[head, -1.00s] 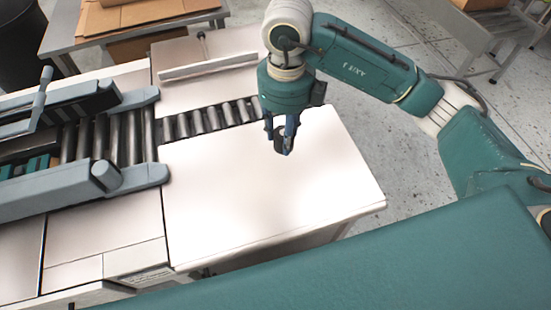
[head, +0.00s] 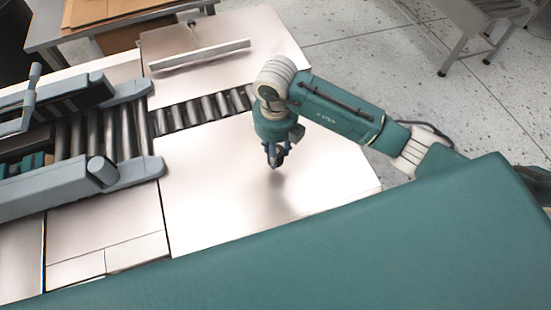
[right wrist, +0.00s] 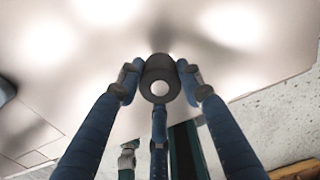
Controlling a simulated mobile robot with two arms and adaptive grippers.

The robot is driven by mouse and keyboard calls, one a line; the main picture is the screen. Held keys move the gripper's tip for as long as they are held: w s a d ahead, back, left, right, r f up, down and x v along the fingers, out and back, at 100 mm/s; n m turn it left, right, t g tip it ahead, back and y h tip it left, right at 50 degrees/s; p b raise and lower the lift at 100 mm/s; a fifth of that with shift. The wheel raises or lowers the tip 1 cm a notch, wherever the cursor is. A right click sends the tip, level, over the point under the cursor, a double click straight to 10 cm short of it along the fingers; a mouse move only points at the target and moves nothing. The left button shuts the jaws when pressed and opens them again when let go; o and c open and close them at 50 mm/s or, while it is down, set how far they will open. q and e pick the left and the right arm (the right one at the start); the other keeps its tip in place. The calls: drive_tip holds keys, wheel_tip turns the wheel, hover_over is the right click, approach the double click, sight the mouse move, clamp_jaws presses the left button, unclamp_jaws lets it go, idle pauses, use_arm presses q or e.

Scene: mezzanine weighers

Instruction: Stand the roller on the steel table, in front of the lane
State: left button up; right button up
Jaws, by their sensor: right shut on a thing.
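My right gripper (head: 275,160) points down over the steel table (head: 210,195), on the near side of the lane (head: 205,108) of small rollers. In the right wrist view its blue fingers are closed around the roller (right wrist: 160,78), a short dark grey cylinder seen end-on with a pale round centre. In the head view the fingers largely hide the roller. A soft shadow lies on the table just below; I cannot tell whether the roller touches the top. My left gripper is not in view.
A grey-framed roller machine (head: 95,140) stands to the left. A low metal bar (head: 200,54) lies on the panel behind the lane. The tabletop around the gripper is clear, with its right edge near the arm. A cardboard box (head: 110,10) is at the back left.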

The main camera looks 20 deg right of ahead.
wheel_tip(320, 180, down, 5)
drive_tip(key=shift+r, duration=0.2)
drive_tip(key=shift+f, duration=0.1)
drive_tip(key=shift+f, duration=0.1)
drive_tip(key=o, duration=1.2)
wheel_tip(320, 180, up, 12)
drive_tip(key=p, duration=0.9)
drive_tip(key=shift+r, duration=0.2)
